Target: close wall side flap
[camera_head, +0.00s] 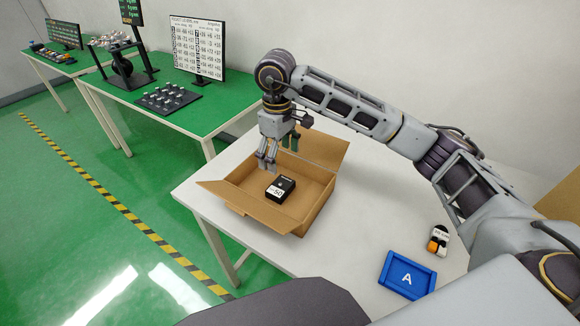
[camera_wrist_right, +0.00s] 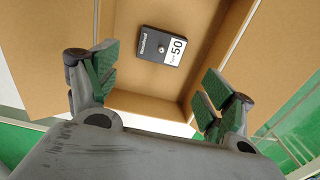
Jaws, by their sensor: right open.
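An open brown cardboard box (camera_head: 315,205) stands on the white table. Its wall-side flap (camera_head: 322,149) is open, raised and leaning outward at the back, partly hidden by my right gripper. The opposite flap (camera_head: 222,197) is spread outward at the front left. A black packet with a white "50" label (camera_head: 281,187) lies inside on the box floor; it also shows in the right wrist view (camera_wrist_right: 160,45). My right gripper (camera_head: 278,153) is open and empty, pointing down above the box, fingers apart. My left gripper is out of view.
A blue tray marked "A" (camera_head: 407,275) and a small white-and-orange item (camera_head: 438,240) lie at the table's right front. Green tables (camera_head: 195,118) with displays stand at the back left.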

